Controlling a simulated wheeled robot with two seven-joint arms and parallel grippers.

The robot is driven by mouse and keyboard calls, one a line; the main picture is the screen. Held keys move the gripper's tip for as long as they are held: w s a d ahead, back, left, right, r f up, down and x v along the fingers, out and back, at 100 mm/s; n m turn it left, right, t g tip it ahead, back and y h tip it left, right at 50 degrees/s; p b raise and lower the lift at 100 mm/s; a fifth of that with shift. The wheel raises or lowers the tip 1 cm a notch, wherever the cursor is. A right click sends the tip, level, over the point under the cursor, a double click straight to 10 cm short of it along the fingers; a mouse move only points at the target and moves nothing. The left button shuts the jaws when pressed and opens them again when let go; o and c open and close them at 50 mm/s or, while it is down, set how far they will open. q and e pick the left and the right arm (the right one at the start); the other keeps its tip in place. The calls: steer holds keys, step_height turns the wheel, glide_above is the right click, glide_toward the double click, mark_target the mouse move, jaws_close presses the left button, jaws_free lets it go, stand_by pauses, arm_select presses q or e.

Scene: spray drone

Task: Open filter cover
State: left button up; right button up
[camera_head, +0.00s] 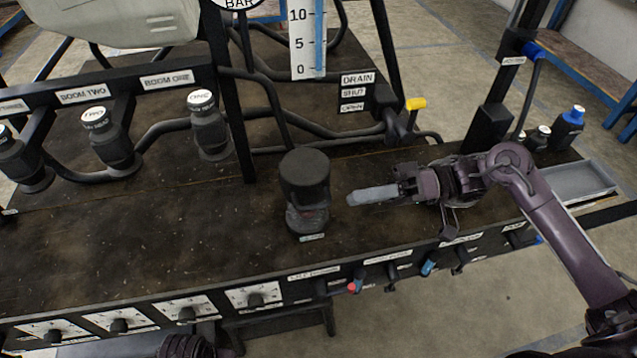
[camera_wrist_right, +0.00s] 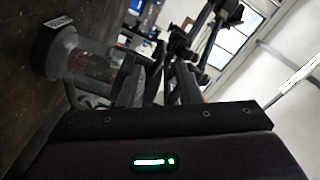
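The filter (camera_head: 306,195) stands upright on the dark bench, with a black round cover (camera_head: 305,168) on top and a darker, partly see-through body below. My right gripper (camera_head: 352,199) lies level just right of the filter, with its grey fingers pointing at it and a small gap between. In the right wrist view the picture is rolled, and the filter's clear body (camera_wrist_right: 92,62) shows at left beyond the fingers. The two fingers (camera_wrist_right: 155,85) stand apart with nothing seen between them. Only a dark ribbed part of my left arm shows at the bottom edge; its fingers are hidden.
A yellow-handled drain valve (camera_head: 415,104) stands behind my right gripper. A grey tray (camera_head: 575,183) and a blue-capped bottle (camera_head: 568,128) are at right. The bench left of the filter is clear.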

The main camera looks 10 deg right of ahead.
mark_target(324, 204)
steer(key=a, duration=0.7)
steer(key=shift+s+a, duration=0.2)
steer(key=shift+a, duration=0.05)
jaws_close()
